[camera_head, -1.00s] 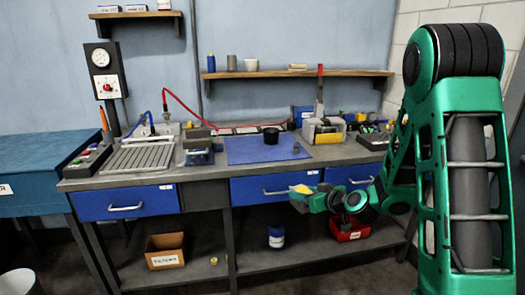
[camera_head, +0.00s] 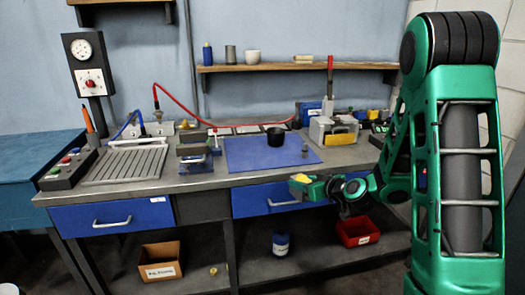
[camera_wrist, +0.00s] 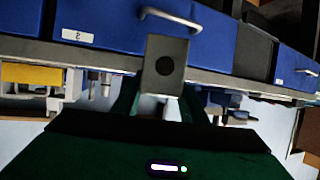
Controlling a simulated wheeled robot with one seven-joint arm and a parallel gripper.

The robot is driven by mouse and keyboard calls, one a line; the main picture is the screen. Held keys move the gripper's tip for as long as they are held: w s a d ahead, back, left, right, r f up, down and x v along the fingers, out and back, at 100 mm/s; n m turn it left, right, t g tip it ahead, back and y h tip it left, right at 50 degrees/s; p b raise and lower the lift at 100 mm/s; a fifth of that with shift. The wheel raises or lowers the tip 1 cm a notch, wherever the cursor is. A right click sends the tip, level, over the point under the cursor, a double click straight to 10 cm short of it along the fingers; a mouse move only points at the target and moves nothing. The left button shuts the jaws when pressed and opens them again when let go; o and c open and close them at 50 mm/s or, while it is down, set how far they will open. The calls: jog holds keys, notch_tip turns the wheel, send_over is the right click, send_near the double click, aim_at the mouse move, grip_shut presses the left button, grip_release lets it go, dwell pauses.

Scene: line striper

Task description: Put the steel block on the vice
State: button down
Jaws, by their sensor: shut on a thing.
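The vice (camera_head: 193,151), blue with a grey top, stands on the bench between the ribbed plate and the blue mat. My gripper (camera_head: 298,187) is in front of the bench's drawers, below the bench top and to the right of the vice. In the wrist view, a grey steel block (camera_wrist: 165,65) with a dark round hole is between my gripper's fingers, and they are shut on it. The block cannot be made out clearly in the head view. The wrist view is upside down, with the drawers at the top.
The blue mat (camera_head: 270,153) holds a black cup (camera_head: 275,135) and a small grey cylinder. A grey and yellow machine (camera_head: 334,130) stands right of the mat. The ribbed plate (camera_head: 125,165) is at left. Open drawerless shelf space below holds a cardboard box (camera_head: 161,262) and red bin (camera_head: 358,231).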

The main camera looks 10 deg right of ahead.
jog(key=shift+w, duration=0.15)
jog(key=shift+a+r, duration=0.1)
jog(key=shift+a, duration=0.05)
